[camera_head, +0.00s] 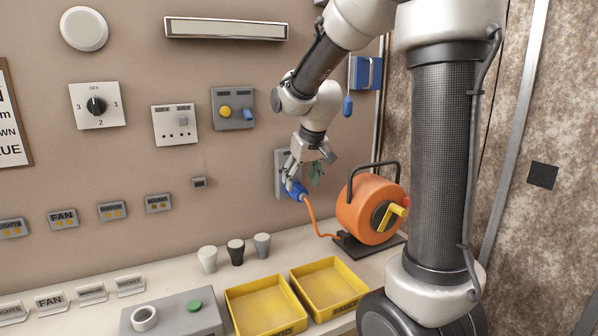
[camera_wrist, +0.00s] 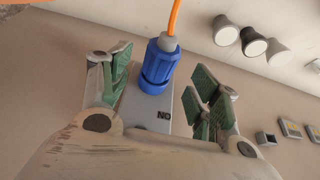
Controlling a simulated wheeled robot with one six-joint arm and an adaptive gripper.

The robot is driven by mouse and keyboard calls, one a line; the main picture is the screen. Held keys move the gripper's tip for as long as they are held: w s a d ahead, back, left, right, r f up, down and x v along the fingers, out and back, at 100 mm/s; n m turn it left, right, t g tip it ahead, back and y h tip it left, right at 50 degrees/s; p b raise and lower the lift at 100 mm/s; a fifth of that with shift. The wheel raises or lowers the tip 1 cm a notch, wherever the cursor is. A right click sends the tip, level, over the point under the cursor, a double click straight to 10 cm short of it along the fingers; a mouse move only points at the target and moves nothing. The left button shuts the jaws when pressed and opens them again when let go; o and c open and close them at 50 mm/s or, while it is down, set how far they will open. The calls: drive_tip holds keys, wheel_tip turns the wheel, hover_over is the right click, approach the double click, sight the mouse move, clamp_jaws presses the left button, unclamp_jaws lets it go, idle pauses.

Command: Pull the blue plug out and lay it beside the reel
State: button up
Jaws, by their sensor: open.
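The blue plug (camera_head: 298,190) sits at the grey wall plate (camera_head: 279,176), with an orange cable (camera_head: 313,219) running down from it to the orange reel (camera_head: 362,210). The reel stands on a dark base on the counter, right of the plug. My gripper (camera_head: 304,176) is open at the plug. In the wrist view, the blue plug (camera_wrist: 160,65) lies between the green-padded fingers, with a gap visible on the right side. The plate (camera_wrist: 150,110) shows behind it. The plug's front end is hidden.
Two yellow trays (camera_head: 263,305) (camera_head: 329,287) lie on the counter left of the reel. Several small cups (camera_head: 236,252) stand behind them. A blue box (camera_head: 366,72) and switch panels (camera_head: 233,107) are on the wall. Bare counter (camera_head: 300,247) shows left of the reel's base.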

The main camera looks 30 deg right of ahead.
sight(300, 187)
drive_tip(key=shift+x, duration=2.1)
drive_tip(key=shift+s, duration=0.1)
drive_tip(key=c, duration=1.2)
